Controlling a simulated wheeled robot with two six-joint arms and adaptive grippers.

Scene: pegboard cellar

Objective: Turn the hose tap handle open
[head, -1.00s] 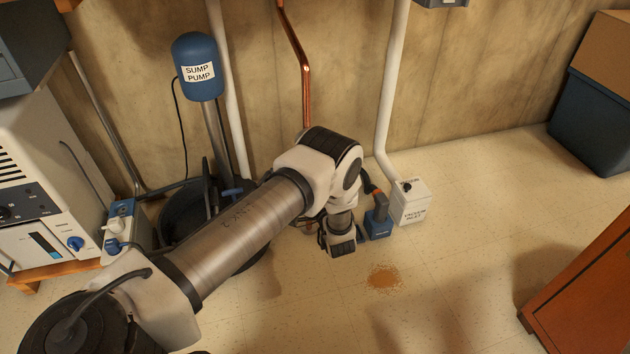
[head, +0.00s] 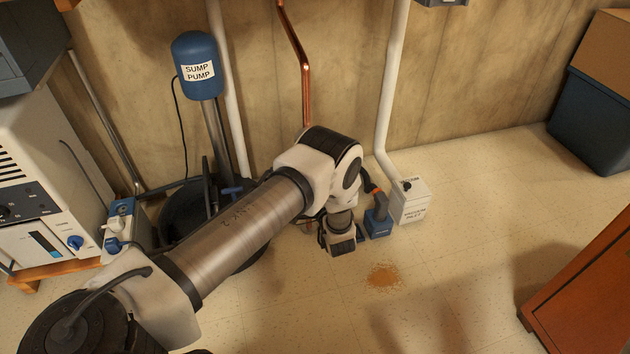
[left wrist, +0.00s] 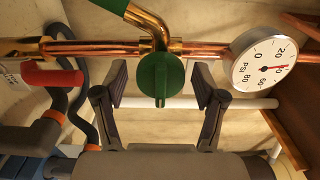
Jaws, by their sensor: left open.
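The green tap handle (left wrist: 160,76) shows at the centre of the left wrist view. It is on a brass tap body (left wrist: 158,45) fixed at the copper pipe, with a green-sleeved spout or hose piece (left wrist: 120,6) running to the upper left. The handle's narrow end points down in that view. My left gripper (left wrist: 160,82) is open, one finger on each side of the handle with a visible gap at both sides. In the head view my left arm covers the tap, and the fingers are mostly hidden. My right gripper is not in view.
A pressure gauge (left wrist: 263,64) is right of the tap, and a red handle (left wrist: 52,78) is left of it. The sump pump (head: 199,66), a white vacuum inlet box (head: 410,202) and a blue device (head: 378,223) stand near the wall. Floor lies clear around a brown stain (head: 383,276).

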